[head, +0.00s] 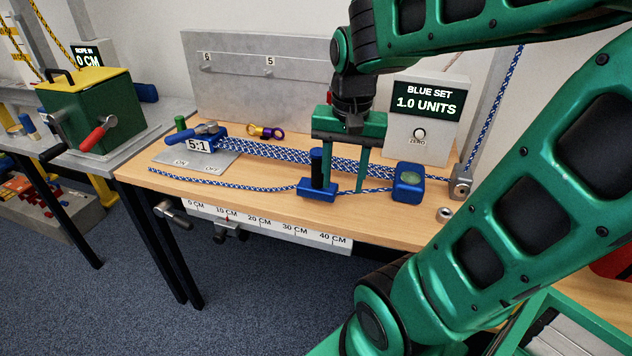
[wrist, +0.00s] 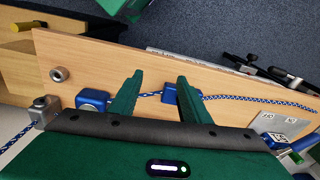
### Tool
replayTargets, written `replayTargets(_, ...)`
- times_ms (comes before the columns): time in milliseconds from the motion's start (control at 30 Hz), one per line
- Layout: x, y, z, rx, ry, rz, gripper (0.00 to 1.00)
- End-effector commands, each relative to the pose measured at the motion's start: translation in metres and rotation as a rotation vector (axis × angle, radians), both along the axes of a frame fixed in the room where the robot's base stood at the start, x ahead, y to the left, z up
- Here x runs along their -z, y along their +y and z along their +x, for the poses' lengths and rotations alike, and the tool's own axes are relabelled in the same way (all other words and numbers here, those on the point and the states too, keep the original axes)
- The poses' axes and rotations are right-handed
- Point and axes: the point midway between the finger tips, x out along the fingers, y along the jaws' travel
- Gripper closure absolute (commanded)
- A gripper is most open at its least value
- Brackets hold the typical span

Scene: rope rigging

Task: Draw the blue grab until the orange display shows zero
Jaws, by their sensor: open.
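The blue grab (head: 317,191), a blue block with a dark upright post, sits on the thin blue-and-white rope along the table front. It also shows in the wrist view (wrist: 180,96), by the right finger. My green gripper (head: 343,184) points down just right of the post. In the wrist view my gripper (wrist: 160,80) has its fingers apart, with rope visible between them. Whether a finger touches the grab is unclear. A display (head: 426,98) reads "BLUE SET 1.0 UNITS" in pale letters on black; no orange display is visible.
A blue pulley block (head: 409,183) stands right of my gripper, with a metal rope guide (head: 460,187) beyond. The "5:1" block (head: 199,145) is at left, by an ON/OFF plate. A centimetre scale (head: 260,224) runs along the front edge. A green winch box (head: 88,115) stands left.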

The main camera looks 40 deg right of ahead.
Motion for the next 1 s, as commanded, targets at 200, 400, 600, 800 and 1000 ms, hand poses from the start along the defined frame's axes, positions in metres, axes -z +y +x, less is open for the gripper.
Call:
replayTargets(200, -0.024, 0.011, 0.075, 0.355, -0.042, 0.027, 0.57)
replayTargets(400, -0.038, 0.001, 0.099, 0.697, -0.015, 0.052, 0.57)
replayTargets(600, -0.048, -0.014, 0.105, 0.970, 0.023, 0.059, 0.57)
replayTargets(800, -0.050, -0.020, 0.107, 1.082, 0.040, 0.058, 0.57)
replayTargets(1000, -0.030, -0.021, 0.106, 1.087, 0.044, 0.058, 0.57)
